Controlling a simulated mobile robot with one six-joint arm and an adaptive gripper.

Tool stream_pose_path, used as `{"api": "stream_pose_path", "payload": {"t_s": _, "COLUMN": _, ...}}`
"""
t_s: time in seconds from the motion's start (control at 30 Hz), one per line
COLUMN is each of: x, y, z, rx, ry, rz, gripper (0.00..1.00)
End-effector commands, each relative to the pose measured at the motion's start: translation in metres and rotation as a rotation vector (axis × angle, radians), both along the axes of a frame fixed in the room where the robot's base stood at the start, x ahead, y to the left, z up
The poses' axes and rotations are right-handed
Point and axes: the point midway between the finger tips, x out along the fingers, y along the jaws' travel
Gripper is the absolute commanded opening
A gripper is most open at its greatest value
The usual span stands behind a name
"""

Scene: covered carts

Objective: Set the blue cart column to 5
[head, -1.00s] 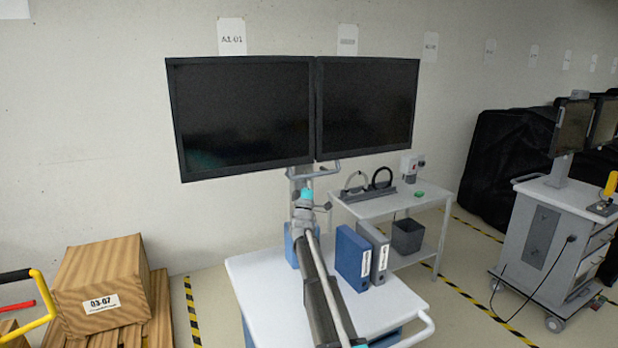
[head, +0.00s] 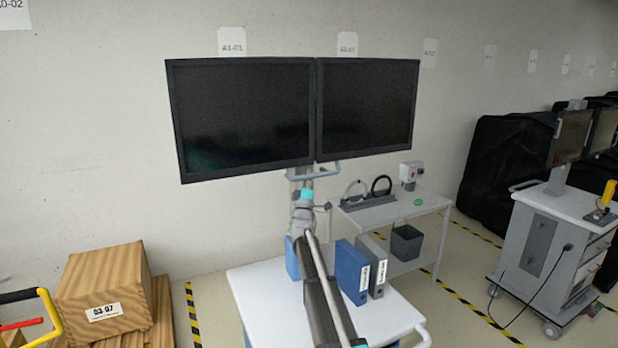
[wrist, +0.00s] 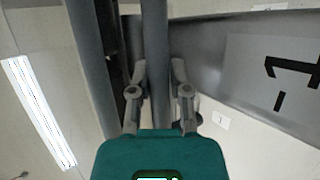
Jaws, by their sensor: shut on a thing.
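The cart's white top (head: 258,290) stands in front of me, with blue parts below it. Two dark monitors (head: 245,115) are above it on a grey column (head: 296,173), mostly hidden by my arm. A grey bar handle (head: 325,171) is under the monitors. My gripper (head: 304,182) is at this handle, and the wrist view shows its fingers (wrist: 158,80) shut around the grey bar (wrist: 154,40). A pale plate (wrist: 275,75) with a black dash and a "1" shows at the right of the wrist view; no 5 is visible there.
Blue and grey binders (head: 352,272) stand on the cart top. A side table (head: 415,208) with a headset stand is behind right. Wooden boxes (head: 100,295) are at left. Another monitor cart (head: 545,240) is at right, with a cable to the floor.

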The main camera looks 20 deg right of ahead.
Motion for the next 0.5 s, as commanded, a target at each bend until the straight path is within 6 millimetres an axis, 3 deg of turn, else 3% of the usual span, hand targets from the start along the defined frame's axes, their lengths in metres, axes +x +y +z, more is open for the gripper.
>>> {"api": "stream_pose_path", "payload": {"t_s": 0.1, "x": 0.0015, "y": 0.0001, "z": 0.0013, "rx": -0.004, "ry": -0.003, "rz": 0.0, "gripper": 0.0}}
{"api": "stream_pose_path", "payload": {"t_s": 0.13, "x": 0.0015, "y": 0.0002, "z": 0.0014, "rx": -0.004, "ry": -0.003, "rz": 0.0, "gripper": 0.28}}
{"api": "stream_pose_path", "payload": {"t_s": 0.2, "x": 0.0014, "y": 0.0001, "z": 0.0013, "rx": -0.004, "ry": -0.003, "rz": 0.0, "gripper": 0.4}}
{"api": "stream_pose_path", "payload": {"t_s": 0.5, "x": 0.0004, "y": 0.0, "z": 0.0006, "rx": -0.002, "ry": -0.002, "rz": -0.001, "gripper": 0.4}}
